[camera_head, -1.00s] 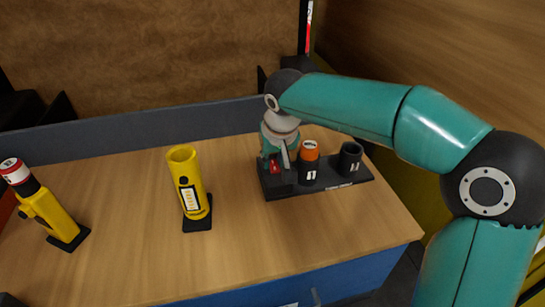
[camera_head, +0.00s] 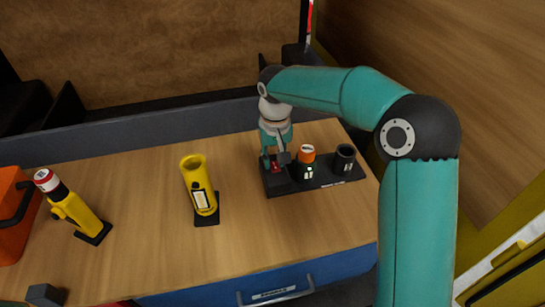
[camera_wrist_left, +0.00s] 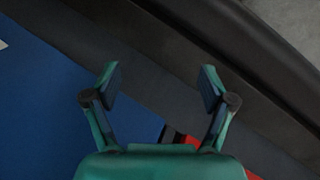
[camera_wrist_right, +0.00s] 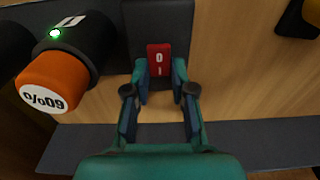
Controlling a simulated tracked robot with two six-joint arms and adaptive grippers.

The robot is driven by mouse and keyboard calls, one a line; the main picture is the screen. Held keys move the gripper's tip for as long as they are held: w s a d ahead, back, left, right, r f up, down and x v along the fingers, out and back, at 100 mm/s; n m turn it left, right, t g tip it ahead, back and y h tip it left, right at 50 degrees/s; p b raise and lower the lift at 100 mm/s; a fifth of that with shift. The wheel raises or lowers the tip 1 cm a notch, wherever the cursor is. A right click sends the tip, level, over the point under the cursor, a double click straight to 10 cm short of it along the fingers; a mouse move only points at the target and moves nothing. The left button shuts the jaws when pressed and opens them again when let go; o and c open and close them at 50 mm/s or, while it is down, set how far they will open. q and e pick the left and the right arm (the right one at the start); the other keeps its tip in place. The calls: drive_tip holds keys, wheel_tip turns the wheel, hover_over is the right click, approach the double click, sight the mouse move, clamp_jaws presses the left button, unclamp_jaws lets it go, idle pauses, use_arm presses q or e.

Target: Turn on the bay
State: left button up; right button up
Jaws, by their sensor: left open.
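The dark charging bay (camera_head: 329,178) stands at the right end of the wooden table. It has a red rocker switch marked 0 and I (camera_wrist_right: 159,60) at its left end and round sockets. An orange-topped battery marked 60% (camera_head: 307,154) stands in the middle socket, with a green light lit beside it in the right wrist view. The right socket (camera_head: 345,158) looks empty. My right gripper (camera_wrist_right: 160,86) is at the switch, its fingers part-way apart on either side; contact is unclear. My left gripper (camera_wrist_left: 159,75) is open and empty, visible only in its wrist view.
A yellow holder (camera_head: 199,185) stands upright mid-table. A yellow device with a red-and-white top (camera_head: 73,207) leans at the left, beside an orange case (camera_head: 14,220). A blue drawer with a handle (camera_head: 275,294) is below the table edge.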

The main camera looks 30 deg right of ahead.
sight(274, 165)
drive_tip(key=o, duration=0.4)
drive_tip(key=shift+c, duration=0.2)
wheel_tip(274, 165, up, 12)
drive_tip(key=shift+s+a, duration=0.15)
drive_tip(key=shift+s, duration=0.2)
drive_tip(key=shift+f, duration=0.1)
idle(0.3)
